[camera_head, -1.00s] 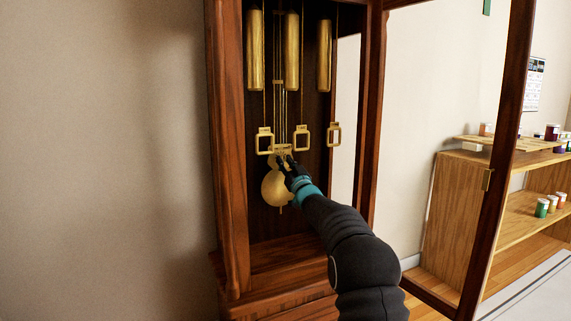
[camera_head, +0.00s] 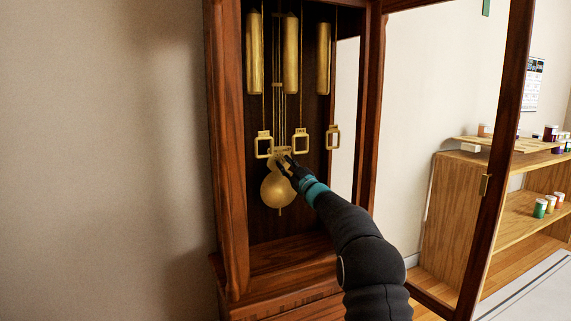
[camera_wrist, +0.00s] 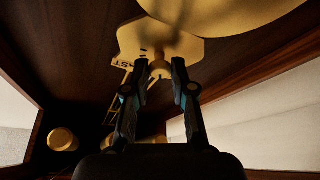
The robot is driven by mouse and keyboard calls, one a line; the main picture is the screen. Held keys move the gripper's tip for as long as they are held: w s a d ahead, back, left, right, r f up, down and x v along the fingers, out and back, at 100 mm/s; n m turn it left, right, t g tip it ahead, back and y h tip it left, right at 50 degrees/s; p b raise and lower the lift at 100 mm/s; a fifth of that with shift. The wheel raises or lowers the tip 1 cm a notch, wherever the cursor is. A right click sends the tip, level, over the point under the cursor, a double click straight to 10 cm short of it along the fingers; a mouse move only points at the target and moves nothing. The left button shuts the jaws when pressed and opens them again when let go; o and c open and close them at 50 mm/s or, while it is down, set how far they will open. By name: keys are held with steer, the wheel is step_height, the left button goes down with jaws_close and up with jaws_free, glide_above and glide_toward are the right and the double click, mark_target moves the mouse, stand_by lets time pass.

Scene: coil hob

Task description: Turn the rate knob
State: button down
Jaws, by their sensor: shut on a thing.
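The rate knob (camera_wrist: 159,68) is a small brass knob on a brass plate (camera_wrist: 185,50) in the wrist view, with part of a printed word, "ST", beside it. My gripper (camera_wrist: 160,63) has one finger on each side of the knob and is shut on it. In the head view my gripper (camera_head: 282,160) reaches into a tall wooden clock case, at the plate just above the round brass pendulum bob (camera_head: 278,190). The knob itself is hidden behind the fingers there. The bob also shows at the top of the wrist view (camera_wrist: 225,8).
Three brass weights (camera_head: 291,55) hang above, with brass square frames (camera_head: 300,142) level with the plate. The case's left post (camera_head: 228,150) and the open glazed door (camera_head: 497,150) flank the arm. A wooden shelf (camera_head: 455,215) with small jars stands at right.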

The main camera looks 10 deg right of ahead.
steer(key=shift+n, duration=0.5)
steer(key=c, duration=1)
jaws_free()
steer(key=v, duration=1.2)
